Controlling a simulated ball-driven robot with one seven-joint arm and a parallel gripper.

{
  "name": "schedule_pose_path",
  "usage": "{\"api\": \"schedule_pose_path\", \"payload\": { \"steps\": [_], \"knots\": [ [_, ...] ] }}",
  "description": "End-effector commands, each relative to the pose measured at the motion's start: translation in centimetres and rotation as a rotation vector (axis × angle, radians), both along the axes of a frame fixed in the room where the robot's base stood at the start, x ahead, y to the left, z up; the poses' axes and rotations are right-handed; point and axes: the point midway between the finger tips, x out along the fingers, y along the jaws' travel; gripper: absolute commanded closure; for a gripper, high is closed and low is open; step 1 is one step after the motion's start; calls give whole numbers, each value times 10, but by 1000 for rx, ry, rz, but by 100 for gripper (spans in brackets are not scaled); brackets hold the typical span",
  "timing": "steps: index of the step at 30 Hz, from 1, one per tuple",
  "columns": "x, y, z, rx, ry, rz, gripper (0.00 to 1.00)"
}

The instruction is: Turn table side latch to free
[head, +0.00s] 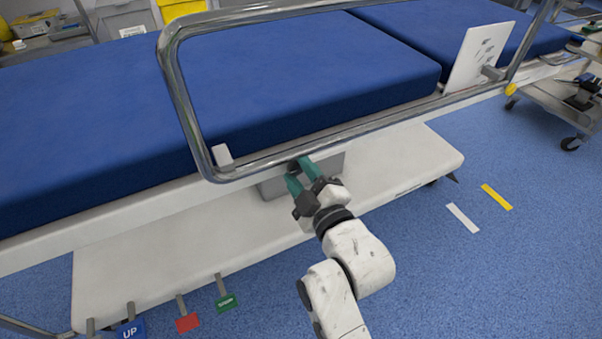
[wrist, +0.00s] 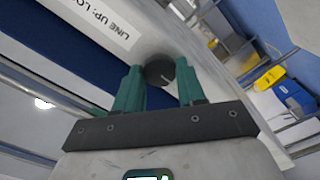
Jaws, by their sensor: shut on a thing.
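The side latch, a round dark knob (wrist: 160,71) with a pale line on its face, sits on the table's light side face in the wrist view. The pale line runs slanted. A white label (wrist: 95,20) reading "LINE UP: LO..." is beside it, cut off by the frame edge. My gripper (wrist: 159,78) has its green fingers on either side of the knob, shut on it. In the head view my gripper (head: 301,176) reaches up to the table side just under the metal rail; the knob is mostly hidden there by the fingers.
A bent metal side rail (head: 350,133) runs along the blue operating table (head: 290,70), close above my gripper. A white base (head: 200,258) lies below.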

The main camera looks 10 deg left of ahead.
Motion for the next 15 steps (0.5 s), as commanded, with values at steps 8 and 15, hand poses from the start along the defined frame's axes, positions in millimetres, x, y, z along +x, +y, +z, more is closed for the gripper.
{"api": "schedule_pose_path", "payload": {
  "steps": [8,15],
  "knots": [
    [0,-1,-3,-3,5,-3,52],
    [0,0,-1,-1,3,0,35]
  ]
}}
